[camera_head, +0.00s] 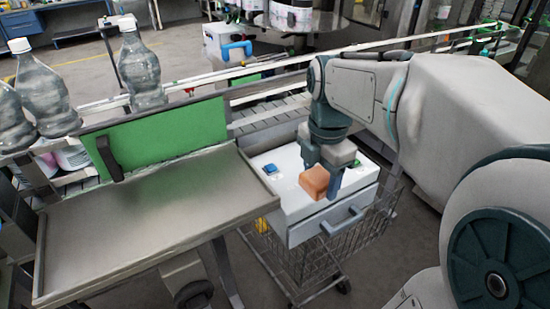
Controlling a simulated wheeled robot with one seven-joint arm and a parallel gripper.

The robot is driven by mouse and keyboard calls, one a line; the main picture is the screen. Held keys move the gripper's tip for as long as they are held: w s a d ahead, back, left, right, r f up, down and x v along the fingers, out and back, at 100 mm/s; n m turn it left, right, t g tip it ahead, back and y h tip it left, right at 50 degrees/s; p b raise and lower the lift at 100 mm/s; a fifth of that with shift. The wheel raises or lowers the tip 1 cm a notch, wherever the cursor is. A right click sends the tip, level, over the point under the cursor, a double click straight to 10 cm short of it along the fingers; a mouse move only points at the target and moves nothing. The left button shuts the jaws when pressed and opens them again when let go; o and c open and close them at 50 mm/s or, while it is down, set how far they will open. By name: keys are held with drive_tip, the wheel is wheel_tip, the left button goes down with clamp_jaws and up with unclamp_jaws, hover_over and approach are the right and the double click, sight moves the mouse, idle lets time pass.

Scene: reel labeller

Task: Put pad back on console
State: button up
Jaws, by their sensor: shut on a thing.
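The pad (313,184), an orange-brown block, is between the fingers of my gripper (321,177), which points down. The gripper is shut on it. The console (297,204) is a white box with a flat top and a grey-handled drawer front. The pad is over the middle of the console's top. I cannot tell whether it touches the surface or is a little above it. A blue button (270,169) is on the top left of the pad, and a small green part (355,163) shows to the right, partly behind the gripper.
The console stands on a wire cart (345,253). A bare metal table (150,225) with a raised edge is to the left, backed by a green panel (165,137) with a dark handle. Large clear bottles (141,70) stand on the conveyor behind.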

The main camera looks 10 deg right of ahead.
drive_tip(key=p, duration=0.1)
hover_over(289, 196)
wheel_tip(289, 196, down, 5)
drive_tip(key=shift+r, duration=0.1)
drive_tip(key=shift+f+p, duration=0.45)
drive_tip(key=shift+f, duration=1.6)
drive_tip(key=shift+f, duration=0.25)
drive_tip(key=o, duration=0.9)
drive_tip(key=shift+r, duration=0.1)
drive_tip(key=shift+o, duration=0.2)
